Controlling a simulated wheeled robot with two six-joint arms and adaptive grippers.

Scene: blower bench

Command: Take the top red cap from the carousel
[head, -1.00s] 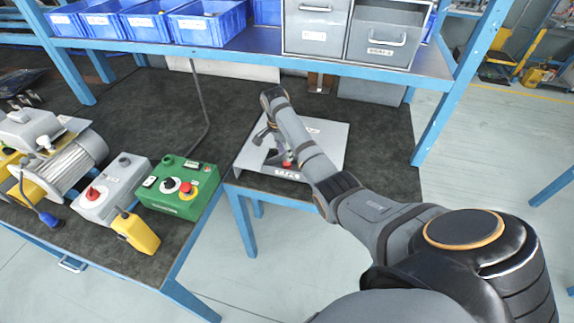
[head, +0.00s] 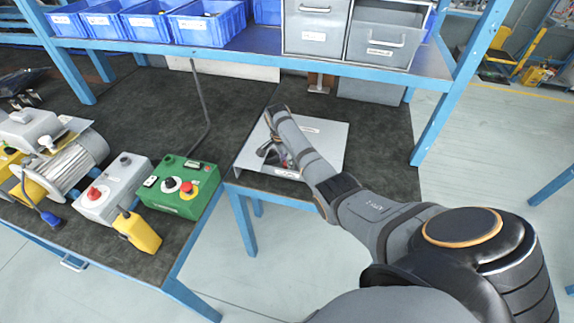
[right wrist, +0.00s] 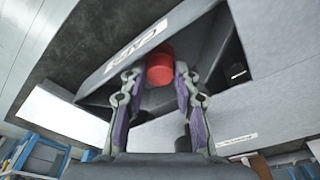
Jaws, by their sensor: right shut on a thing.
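The red cap (right wrist: 159,70) sits between the two fingertips of my right gripper (right wrist: 156,76) in the right wrist view. The fingers press on its two sides. In the head view my right gripper (head: 273,152) is low at the front of the grey carousel housing (head: 325,133), and the red cap (head: 284,163) shows as a small spot beside it. The housing also shows in the right wrist view, with a white label (right wrist: 140,45) close to the cap. My forearm hides part of the housing. My left gripper is not in view.
A green control box (head: 180,188), a grey box with a red button (head: 105,190) and a motor (head: 75,165) stand on the bench to the left. A blue-framed shelf (head: 245,48) with bins and drawers spans above. Dark bench top is clear behind the housing.

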